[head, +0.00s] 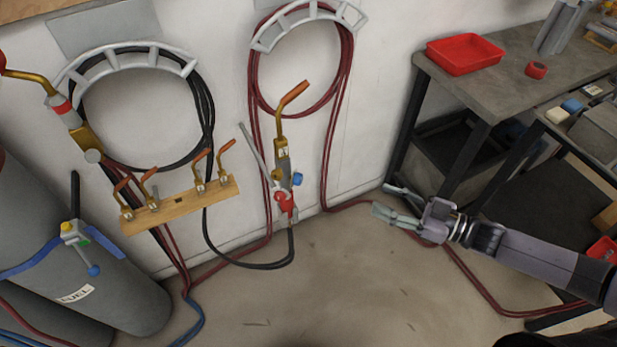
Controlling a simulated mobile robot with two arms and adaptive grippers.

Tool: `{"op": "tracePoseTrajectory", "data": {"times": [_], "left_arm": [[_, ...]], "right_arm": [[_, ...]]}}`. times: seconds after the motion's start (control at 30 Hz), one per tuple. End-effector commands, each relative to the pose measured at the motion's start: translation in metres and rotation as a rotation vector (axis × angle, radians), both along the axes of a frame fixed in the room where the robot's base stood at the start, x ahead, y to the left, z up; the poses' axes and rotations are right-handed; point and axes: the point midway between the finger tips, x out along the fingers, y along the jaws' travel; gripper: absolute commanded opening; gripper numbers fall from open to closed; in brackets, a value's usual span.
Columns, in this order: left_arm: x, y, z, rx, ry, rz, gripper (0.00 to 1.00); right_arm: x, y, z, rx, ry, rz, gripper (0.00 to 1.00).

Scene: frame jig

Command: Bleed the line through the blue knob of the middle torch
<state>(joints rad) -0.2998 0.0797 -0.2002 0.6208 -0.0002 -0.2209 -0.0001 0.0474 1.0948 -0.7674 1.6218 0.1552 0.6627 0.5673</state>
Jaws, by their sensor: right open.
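A brass torch (282,150) with a copper tip hangs against the white wall in the middle of the head view. A small blue knob (298,179) sticks out on its right side, and a red knob (285,202) sits lower on its body. Another brass torch (85,138) with a red band shows at the far left. My right gripper (383,200) is open and empty, to the right of the middle torch and apart from its blue knob. Its fingers point left. My left gripper is out of view.
A wooden rack (180,206) with several copper tips is left of the middle torch. Grey cylinders (120,290) stand at lower left. Hoses hang from wall hooks and cross the floor. A dark workbench (500,85) with a red tray (465,53) stands right. The floor's middle is mostly clear.

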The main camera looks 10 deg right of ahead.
Motion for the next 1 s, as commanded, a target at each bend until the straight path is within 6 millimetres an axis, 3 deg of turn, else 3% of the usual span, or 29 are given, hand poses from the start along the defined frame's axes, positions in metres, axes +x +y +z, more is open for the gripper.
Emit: {"op": "tracePoseTrajectory", "data": {"times": [0.03,0.1,0.3,0.47,1.0], "left_arm": [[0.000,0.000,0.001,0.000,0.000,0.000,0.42],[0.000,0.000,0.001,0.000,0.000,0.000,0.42],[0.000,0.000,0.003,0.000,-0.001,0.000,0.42],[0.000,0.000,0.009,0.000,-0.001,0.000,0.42],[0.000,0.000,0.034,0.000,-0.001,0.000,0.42]], "right_arm": [[-0.012,0.006,0.021,0.025,-0.003,0.063,0.42],[-0.027,0.014,0.042,0.063,0.002,0.125,0.42],[-0.042,0.026,0.064,0.107,0.012,0.193,0.42],[-0.031,0.045,0.066,0.109,0.010,0.192,0.42],[0.022,0.147,0.066,0.106,0.011,0.190,0.42]]}}
